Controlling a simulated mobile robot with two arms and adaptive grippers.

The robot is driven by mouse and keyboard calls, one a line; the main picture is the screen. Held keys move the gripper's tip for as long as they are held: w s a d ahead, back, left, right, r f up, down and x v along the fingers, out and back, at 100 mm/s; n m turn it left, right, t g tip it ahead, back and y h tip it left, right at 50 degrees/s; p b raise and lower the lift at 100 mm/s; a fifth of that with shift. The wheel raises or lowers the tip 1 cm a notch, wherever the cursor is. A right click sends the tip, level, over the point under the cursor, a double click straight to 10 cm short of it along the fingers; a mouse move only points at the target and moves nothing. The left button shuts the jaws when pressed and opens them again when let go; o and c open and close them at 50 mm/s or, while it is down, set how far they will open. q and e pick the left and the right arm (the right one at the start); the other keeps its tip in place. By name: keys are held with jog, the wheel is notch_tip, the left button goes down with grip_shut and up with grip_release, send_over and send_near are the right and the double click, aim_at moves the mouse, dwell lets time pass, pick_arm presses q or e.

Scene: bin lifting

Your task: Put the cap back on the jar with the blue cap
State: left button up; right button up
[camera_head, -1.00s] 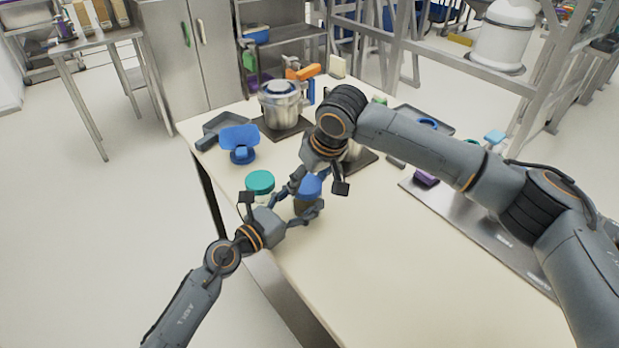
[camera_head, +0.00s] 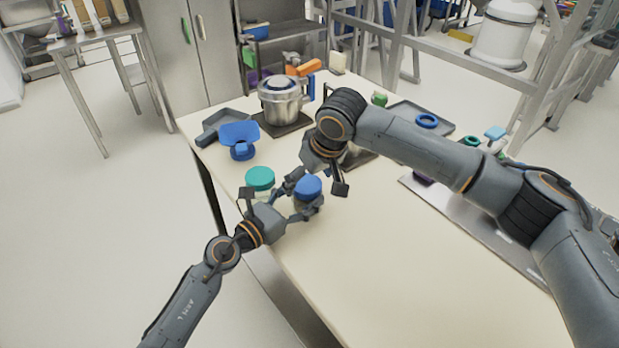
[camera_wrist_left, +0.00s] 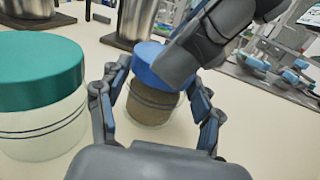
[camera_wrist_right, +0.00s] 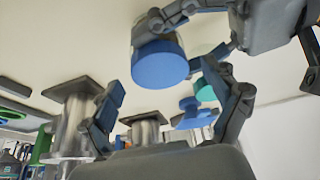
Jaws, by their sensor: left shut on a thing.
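The jar with brown contents (camera_wrist_left: 150,103) stands on the table between the fingers of my left gripper (camera_wrist_left: 158,105), which is shut on it. In the left wrist view my right gripper hides part of the cap's right side. Whether the cap is fully seated cannot be told.
A clear jar with a teal cap (camera_wrist_left: 40,75) stands close beside my left gripper. The table's front area is clear.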

jog(key=v, duration=1.2)
jog(key=shift+w, duration=0.1)
pick_arm(q)
jog(key=o, duration=1.8)
jog(key=shift+c, duration=0.2)
